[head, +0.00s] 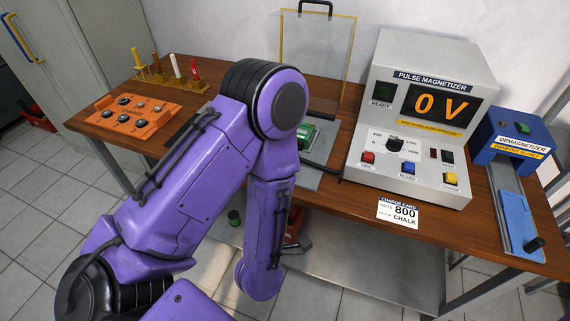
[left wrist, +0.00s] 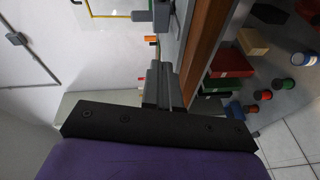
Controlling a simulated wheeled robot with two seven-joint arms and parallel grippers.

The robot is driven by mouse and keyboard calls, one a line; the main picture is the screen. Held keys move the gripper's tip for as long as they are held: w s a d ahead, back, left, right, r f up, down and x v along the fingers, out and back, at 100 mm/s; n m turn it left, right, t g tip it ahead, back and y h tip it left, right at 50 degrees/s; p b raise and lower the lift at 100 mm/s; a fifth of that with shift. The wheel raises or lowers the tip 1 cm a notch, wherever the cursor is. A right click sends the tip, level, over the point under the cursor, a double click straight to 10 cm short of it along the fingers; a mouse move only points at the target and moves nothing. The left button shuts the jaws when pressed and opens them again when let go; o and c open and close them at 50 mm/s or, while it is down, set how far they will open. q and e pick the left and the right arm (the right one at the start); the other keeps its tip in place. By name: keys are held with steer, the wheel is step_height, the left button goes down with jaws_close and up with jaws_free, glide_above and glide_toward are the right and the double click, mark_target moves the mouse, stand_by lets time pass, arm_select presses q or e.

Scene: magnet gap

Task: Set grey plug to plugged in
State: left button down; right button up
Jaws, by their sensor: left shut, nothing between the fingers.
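I cannot make out the grey plug for certain in either view. In the left wrist view a small grey fitting (left wrist: 16,38) with a dark cable shows against the pale wall, and I cannot tell whether it is the plug or a socket. The pulse magnetizer (head: 415,120) stands on the wooden bench with its display at 0 V. My left gripper (left wrist: 161,88) is shut and empty near the bench's front edge. In the head view my purple arm hides most of it. My right gripper is in neither view.
The demagnetizer (head: 518,150) stands right of the magnetizer. An orange tray (head: 133,112) and a clear shield (head: 318,50) are on the bench (head: 345,185). A card (head: 398,213) reads 800, chalk. A red box (left wrist: 230,60) and several small containers sit on the shelf below.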

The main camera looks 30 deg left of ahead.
arm_select(q)
steer(key=r+n, duration=0.1)
steer(key=r+n+y, duration=0.1)
steer(key=shift+a+n+t, duration=0.2)
steer(key=shift+n+t, duration=0.1)
steer(key=shift+t, duration=0.1)
steer(key=x, duration=1)
steer(key=shift+w+a+r, duration=0.1)
steer(key=shift+a+r, duration=0.1)
steer(key=w, duration=0.1)
steer(key=w+d+p, duration=0.1)
steer(key=w, duration=0.1)
steer(key=shift+w+d+f, duration=0.1)
steer(key=shift+w+f, duration=0.05)
steer(key=shift+w, duration=0.1)
